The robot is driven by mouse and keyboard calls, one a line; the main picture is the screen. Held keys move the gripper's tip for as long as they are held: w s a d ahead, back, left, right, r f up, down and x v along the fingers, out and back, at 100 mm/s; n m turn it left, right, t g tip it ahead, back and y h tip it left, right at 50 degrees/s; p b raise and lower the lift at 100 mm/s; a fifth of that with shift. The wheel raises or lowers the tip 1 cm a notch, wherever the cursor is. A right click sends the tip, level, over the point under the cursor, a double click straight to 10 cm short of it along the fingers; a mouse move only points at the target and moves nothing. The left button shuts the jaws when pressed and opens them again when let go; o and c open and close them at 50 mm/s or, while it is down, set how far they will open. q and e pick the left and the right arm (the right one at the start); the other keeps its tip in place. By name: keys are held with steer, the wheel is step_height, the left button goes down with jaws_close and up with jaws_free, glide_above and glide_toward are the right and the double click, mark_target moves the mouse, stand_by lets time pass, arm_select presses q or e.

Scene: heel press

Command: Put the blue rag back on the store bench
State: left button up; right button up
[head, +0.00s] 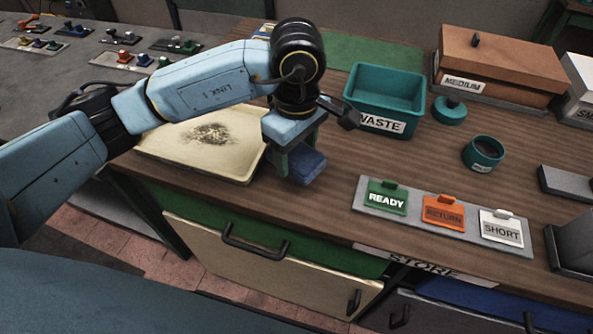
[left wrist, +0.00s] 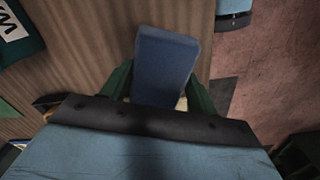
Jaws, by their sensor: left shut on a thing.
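The blue rag (head: 308,166) is a folded dark blue block at the front part of the wooden store bench (head: 330,205), to the right of the cream tray. My left gripper (head: 294,158) points down from above and is shut on the rag. In the left wrist view the rag (left wrist: 164,66) sits between the two green fingers, with the bench's wood grain (left wrist: 100,35) to its left and the floor to its right. I cannot tell whether the rag touches the bench top. My right gripper is not in view.
The cream tray (head: 165,160) with a dark dirt patch lies left of the gripper. A teal waste bin (head: 385,88) stands behind right. A teal cup (head: 483,153) and a strip with ready, return and short tags (head: 443,222) are at right. Bench surface between rag and tags is clear.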

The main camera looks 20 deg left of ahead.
arm_select(q)
step_height(320, 180, down, 6)
steer(key=shift+r, duration=0.2)
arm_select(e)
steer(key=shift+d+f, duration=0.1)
arm_select(q)
steer(key=shift+f, duration=0.1)
steer(key=o, duration=0.9)
steer(key=shift+o, duration=0.2)
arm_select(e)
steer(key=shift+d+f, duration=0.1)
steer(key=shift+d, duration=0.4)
